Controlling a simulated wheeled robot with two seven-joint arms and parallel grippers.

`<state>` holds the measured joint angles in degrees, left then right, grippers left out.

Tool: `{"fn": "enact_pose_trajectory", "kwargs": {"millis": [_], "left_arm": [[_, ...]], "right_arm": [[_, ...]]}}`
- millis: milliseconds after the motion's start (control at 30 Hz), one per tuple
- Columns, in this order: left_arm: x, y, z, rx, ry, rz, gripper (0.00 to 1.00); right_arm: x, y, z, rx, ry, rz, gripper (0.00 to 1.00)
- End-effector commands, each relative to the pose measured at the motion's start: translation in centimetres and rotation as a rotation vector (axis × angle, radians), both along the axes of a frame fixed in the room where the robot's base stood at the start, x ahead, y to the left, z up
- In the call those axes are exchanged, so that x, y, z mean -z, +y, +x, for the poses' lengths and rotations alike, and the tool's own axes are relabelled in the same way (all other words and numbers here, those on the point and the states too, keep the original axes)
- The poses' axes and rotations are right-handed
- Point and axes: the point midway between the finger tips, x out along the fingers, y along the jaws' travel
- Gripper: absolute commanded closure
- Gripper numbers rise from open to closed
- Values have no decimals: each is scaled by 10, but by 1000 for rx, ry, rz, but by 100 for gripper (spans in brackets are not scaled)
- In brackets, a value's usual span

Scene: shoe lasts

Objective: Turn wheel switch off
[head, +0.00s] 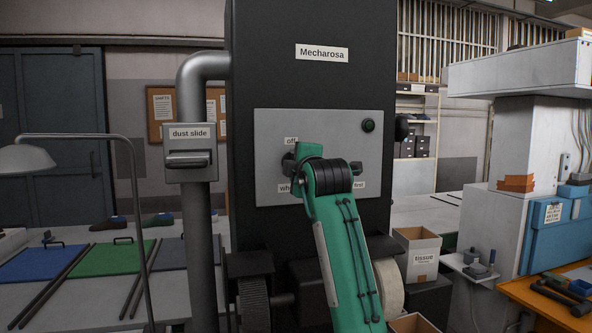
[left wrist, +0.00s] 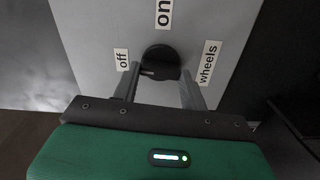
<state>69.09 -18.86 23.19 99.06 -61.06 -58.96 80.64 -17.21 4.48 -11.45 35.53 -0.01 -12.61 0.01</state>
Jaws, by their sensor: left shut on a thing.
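The wheel switch is a round black knob (left wrist: 160,60) on a grey panel (head: 265,125) of the black machine marked "Mecharosa". In the left wrist view, labels "off", "on" and "wheels" surround it. My left gripper (left wrist: 160,74) has one finger on each side of the knob and is shut on it. In the head view my green left arm and wrist cover most of the switch; only the "off" label and part of "wheels" show beside it. I cannot tell which label the knob points to. My right gripper is not in view.
Another dark switch (head: 357,168) shows just right of my wrist, near a partly hidden label. A grey pipe with a "dust slide" box (head: 190,152) stands left.

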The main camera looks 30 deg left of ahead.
Motion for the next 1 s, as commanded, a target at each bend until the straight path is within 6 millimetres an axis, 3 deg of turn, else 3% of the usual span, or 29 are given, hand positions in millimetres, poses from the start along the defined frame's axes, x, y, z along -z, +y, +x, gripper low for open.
{"fn": "enact_pose_trajectory", "kwargs": {"millis": [833,867,933,1000], "left_arm": [[2,1,0,-1,-97,-88,79],[2,1,0,-1,-97,-88,51],[2,1,0,-1,-96,-87,37],[2,1,0,-1,-97,-87,35]], "right_arm": [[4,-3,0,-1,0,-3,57],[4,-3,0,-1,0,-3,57],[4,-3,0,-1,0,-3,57],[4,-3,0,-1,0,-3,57]]}}
